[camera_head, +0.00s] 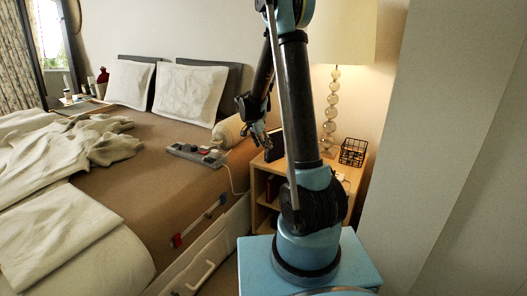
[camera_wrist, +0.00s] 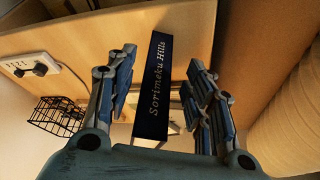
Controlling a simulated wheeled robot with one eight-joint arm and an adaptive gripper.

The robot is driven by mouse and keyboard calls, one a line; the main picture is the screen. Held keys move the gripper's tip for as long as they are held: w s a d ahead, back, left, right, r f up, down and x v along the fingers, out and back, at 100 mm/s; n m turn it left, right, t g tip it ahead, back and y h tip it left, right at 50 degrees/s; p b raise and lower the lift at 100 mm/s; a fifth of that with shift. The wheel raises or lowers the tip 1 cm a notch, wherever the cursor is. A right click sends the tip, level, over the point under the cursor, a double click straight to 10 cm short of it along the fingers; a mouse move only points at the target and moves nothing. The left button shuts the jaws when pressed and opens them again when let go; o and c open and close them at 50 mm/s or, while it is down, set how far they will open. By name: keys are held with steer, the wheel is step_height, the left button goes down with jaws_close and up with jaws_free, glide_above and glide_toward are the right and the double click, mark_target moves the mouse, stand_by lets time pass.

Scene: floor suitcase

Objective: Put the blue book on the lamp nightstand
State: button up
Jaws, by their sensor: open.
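The dark blue book (camera_wrist: 157,85), with "Sorimeku Hills" on its spine, is between the spread fingers of my gripper (camera_wrist: 165,95) in the wrist view. Gaps show on both sides of the spine, so the fingers do not grip it. In the head view my gripper (camera_head: 261,138) points down at the left edge of the lamp nightstand (camera_head: 345,174). A dark book shape (camera_head: 275,147) shows beside it, at the nightstand's back left; its base is hard to make out. The lamp (camera_head: 331,110) stands on the nightstand, partly behind my arm.
A black wire basket (camera_head: 353,152) stands on the nightstand's right side. Dark items are on the shelves below. The bed (camera_head: 150,165) is on the left, with a grey device (camera_head: 198,154) and its cable near the edge. A wall closes off the right.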

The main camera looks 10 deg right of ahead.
steer(key=v, duration=0.7)
steer(key=s+d+r+n+y, duration=0.1)
steer(key=s+d+r+n, duration=0.25)
steer(key=s, duration=0.75)
steer(key=s+d+r+n+y, duration=0.15)
steer(key=s+d+r, duration=0.25)
steer(key=s, duration=0.6)
steer(key=s+f+n, duration=0.3)
steer(key=s, duration=0.6)
steer(key=s+f+n+y, duration=0.1)
steer(key=s+f+n, duration=0.2)
steer(key=s, duration=0.7)
steer(key=shift+s+d+f+n, duration=0.25)
steer(key=shift+f+n, duration=0.15)
steer(key=shift+f, duration=0.35)
